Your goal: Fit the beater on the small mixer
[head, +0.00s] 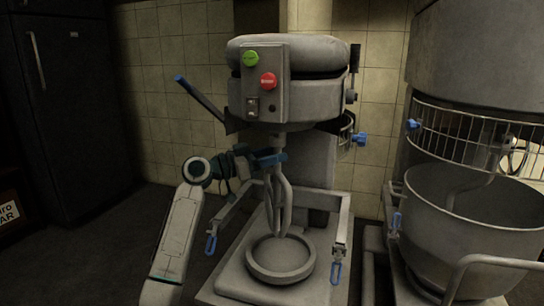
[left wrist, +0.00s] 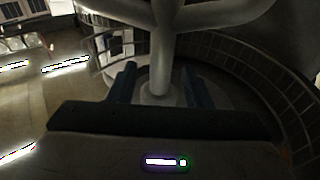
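The small mixer (head: 300,85) stands in the middle of the head view, with a green and a red button on its front box. The grey looped beater (head: 287,205) hangs upright under the mixer head, above a round ring seat (head: 280,262). Its upper shaft meets the underside of the head; the exact joint is partly hidden by my gripper. My left gripper (head: 268,160) is at the beater's upper shaft. In the left wrist view, its two blue fingers (left wrist: 161,85) stand apart on either side of the beater shaft (left wrist: 162,50), with gaps visible. My right gripper is not visible.
A large mixer bowl (head: 470,215) with a wire guard (head: 480,140) stands close on the right. The small mixer's bowl arms with blue handles (head: 337,270) reach forward on both sides of the beater. A dark cabinet (head: 70,100) stands at the left.

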